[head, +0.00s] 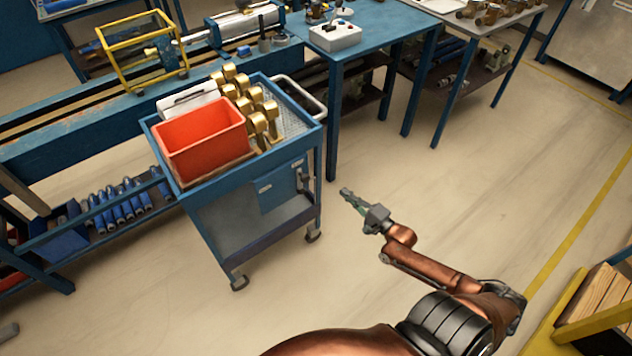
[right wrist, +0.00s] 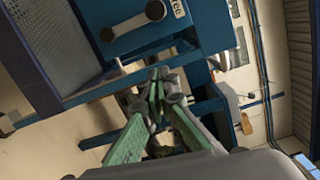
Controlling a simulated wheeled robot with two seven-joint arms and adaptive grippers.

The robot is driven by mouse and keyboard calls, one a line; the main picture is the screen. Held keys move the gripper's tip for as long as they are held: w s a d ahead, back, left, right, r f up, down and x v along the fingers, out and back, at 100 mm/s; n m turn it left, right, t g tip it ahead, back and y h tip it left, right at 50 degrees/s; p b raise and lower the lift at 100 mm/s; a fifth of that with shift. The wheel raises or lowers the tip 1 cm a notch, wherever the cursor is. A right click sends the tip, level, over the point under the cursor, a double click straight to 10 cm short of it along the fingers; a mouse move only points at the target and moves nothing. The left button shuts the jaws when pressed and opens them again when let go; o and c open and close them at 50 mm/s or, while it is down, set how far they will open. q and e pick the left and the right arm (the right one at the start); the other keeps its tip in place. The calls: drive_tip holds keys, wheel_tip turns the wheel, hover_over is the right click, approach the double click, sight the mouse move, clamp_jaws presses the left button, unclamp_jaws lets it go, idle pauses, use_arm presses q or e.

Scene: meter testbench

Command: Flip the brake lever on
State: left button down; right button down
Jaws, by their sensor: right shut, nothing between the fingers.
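The blue cart (head: 222,185) carries a blue box (head: 278,187) on its side, with a small dark grey lever (head: 302,180) at the box's right end. In the right wrist view, a grey bar with rounded ends (right wrist: 132,22), which looks like this lever, lies against the blue panel near a white label. My right gripper (head: 346,192) is to the right of the lever, apart from it, over open floor. Its green-padded fingers (right wrist: 160,75) are shut and empty, below the bar in the wrist view. My left gripper is out of view.
The cart top holds a red bin (head: 200,140) and several brass meters (head: 258,115), with a push handle (head: 300,95) at its back right. A blue table (head: 372,45) stands behind. The floor (head: 470,190) on the right is clear.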

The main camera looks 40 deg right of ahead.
drive_tip(key=shift+w+a+r, duration=0.1)
drive_tip(key=shift+w+r, duration=0.05)
drive_tip(key=shift+r, duration=0.35)
